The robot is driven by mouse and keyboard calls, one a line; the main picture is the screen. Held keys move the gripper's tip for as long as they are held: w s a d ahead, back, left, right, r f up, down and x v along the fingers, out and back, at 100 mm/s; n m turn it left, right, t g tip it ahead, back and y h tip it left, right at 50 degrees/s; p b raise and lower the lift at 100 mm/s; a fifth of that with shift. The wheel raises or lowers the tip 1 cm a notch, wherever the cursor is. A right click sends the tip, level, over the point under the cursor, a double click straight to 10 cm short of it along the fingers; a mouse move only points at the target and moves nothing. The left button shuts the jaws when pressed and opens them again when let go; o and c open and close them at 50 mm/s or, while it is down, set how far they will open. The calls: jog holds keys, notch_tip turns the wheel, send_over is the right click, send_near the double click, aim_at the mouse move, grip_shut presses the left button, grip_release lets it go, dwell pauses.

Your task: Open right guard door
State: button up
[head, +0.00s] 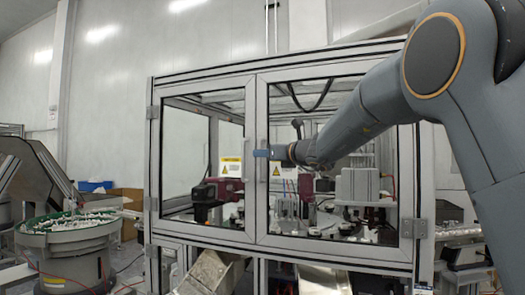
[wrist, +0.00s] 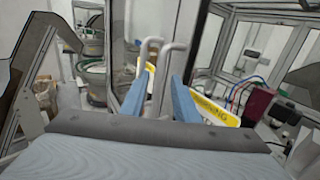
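The right guard door (head: 337,248) is a grey-framed clear panel on the front of the cell. It looks closed, in line with the left guard door (head: 205,235). My gripper (head: 262,153) is at the meeting edges of the two doors, at handle height, and hides the right door's handle in the head view. In the wrist view my gripper (wrist: 161,85) has its two blue fingers apart. Pale bent door handles (wrist: 158,70) stand between and just beyond the fingertips. A gap shows beside the bar, and firm contact cannot be made out.
A yellow warning label (wrist: 215,110) is behind the right finger in the wrist view. A bowl feeder (head: 68,235) with a green rim stands left of the cell. Hinges (head: 414,228) are at the right door's right edge. My arm crosses in front of that door.

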jog(key=shift+w+a, duration=0.4)
jog(key=shift+w, duration=0.2)
jog(key=shift+c, duration=0.5)
grip_shut()
